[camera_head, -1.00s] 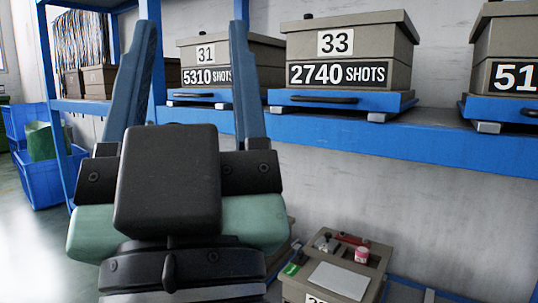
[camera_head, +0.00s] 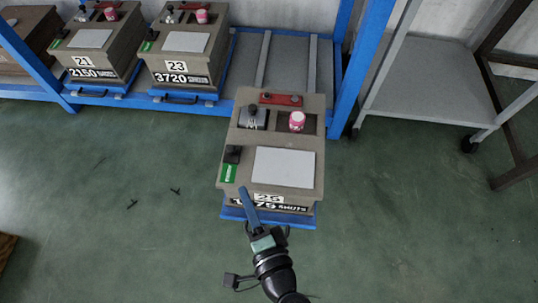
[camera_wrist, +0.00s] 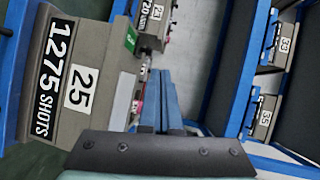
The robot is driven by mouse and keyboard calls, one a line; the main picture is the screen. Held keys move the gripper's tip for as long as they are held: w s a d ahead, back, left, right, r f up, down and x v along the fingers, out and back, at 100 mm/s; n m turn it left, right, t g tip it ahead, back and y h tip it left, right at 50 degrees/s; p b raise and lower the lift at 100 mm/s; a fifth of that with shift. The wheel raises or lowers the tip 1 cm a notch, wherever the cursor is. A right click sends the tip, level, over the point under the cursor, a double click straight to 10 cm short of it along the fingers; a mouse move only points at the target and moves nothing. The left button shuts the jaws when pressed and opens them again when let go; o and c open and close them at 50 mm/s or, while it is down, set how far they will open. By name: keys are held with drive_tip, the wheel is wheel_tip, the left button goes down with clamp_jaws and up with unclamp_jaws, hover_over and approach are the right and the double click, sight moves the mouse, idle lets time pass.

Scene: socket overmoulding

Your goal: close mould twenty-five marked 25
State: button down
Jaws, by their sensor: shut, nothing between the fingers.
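Mould 25 (camera_head: 275,140) is a grey-brown block on a blue slide (camera_head: 270,219), standing forward of the blue rack in the head view. Its front labels read 25 and, in the wrist view, 1275 SHOTS (camera_wrist: 54,75). My gripper (camera_head: 242,189) is shut and empty, its blue fingers together. In the head view the tips overlap the mould's front left part, near the green tag (camera_head: 228,173); I cannot tell if they touch. In the wrist view the mould (camera_wrist: 100,120) is to the left of the fingers (camera_wrist: 160,72).
On the mould's top are a pink jar (camera_head: 297,121), a red tool (camera_head: 281,99) and a pale plate (camera_head: 284,167). Moulds 21 (camera_head: 108,62) and 23 (camera_head: 204,65) stand on the rack at left. A grey shelf unit (camera_head: 430,90) is at right. The green floor in front is mostly clear.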

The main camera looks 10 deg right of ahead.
drive_tip(key=s+f+m, duration=0.1)
drive_tip(key=s, duration=0.1)
drive_tip(key=b, duration=0.1)
approach(232, 153)
drive_tip(key=shift+h, duration=0.3)
drive_tip(key=x, duration=0.6)
drive_tip(key=shift+w+a+f, duration=0.1)
drive_tip(key=shift+w+a, duration=0.15)
drive_tip(key=shift+w, duration=0.15)
drive_tip(key=shift+w, duration=0.1)
